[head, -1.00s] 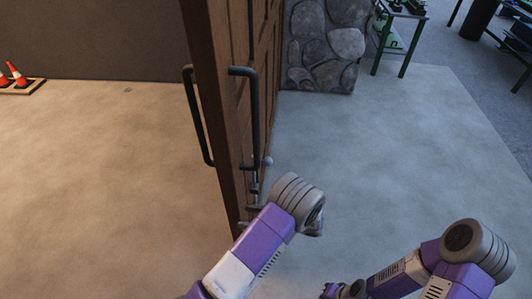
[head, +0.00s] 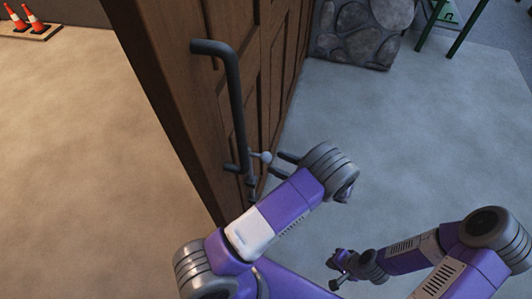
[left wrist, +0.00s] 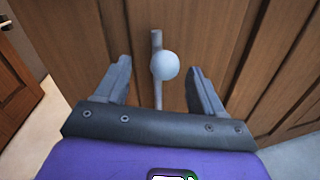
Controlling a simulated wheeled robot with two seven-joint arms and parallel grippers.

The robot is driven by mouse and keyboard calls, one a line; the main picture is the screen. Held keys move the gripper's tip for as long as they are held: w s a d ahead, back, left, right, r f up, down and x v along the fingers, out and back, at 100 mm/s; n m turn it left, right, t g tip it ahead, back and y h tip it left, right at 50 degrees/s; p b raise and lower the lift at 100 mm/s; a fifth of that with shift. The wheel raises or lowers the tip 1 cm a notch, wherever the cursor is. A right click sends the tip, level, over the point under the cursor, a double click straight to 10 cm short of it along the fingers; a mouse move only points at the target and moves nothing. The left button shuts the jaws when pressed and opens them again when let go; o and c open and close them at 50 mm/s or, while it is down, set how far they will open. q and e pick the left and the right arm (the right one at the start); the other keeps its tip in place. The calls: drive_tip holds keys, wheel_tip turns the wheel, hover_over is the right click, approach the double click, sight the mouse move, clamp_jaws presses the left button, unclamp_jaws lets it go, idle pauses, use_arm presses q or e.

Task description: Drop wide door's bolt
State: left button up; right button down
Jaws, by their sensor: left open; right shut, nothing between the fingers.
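The wide wooden door (head: 190,110) stands edge-on at the left of the head view. Its bolt (head: 251,184) is a thin upright rod on the door face with a pale round knob (head: 264,157), low beside the dark bar handle (head: 232,105). The left wrist view shows the bolt rod (left wrist: 156,42) and its knob (left wrist: 166,66) close up. My left gripper (head: 276,163) is open and points at the knob. In the wrist view its fingertips (left wrist: 159,68) lie either side of the knob, apart from it. My right gripper (head: 335,273) is shut and empty, low over the floor.
A stone pillar (head: 362,32) stands beyond the door, with a green-legged table (head: 465,30) to its right. Traffic cones (head: 25,20) stand on a board at far left. The floor (head: 420,140) right of the door is clear.

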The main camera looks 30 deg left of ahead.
sight(261, 155)
use_arm(q)
drive_tip(key=shift+w+a+f+b, duration=0.1)
drive_tip(key=shift+a+f+b, duration=0.15)
drive_tip(key=shift+a, duration=1)
drive_tip(key=shift+w+a+f+b, duration=0.1)
drive_tip(key=shift+a+b, duration=0.15)
drive_tip(key=shift+a, duration=1.05)
drive_tip(key=shift+w+a+f+b, duration=0.1)
drive_tip(key=shift+a+f+b, duration=0.15)
drive_tip(key=shift+a, duration=1)
use_arm(e)
drive_tip(key=shift+w+f, duration=0.2)
drive_tip(key=shift+f, duration=0.35)
drive_tip(key=shift+w+f, duration=0.15)
drive_tip(key=shift+f, duration=0.35)
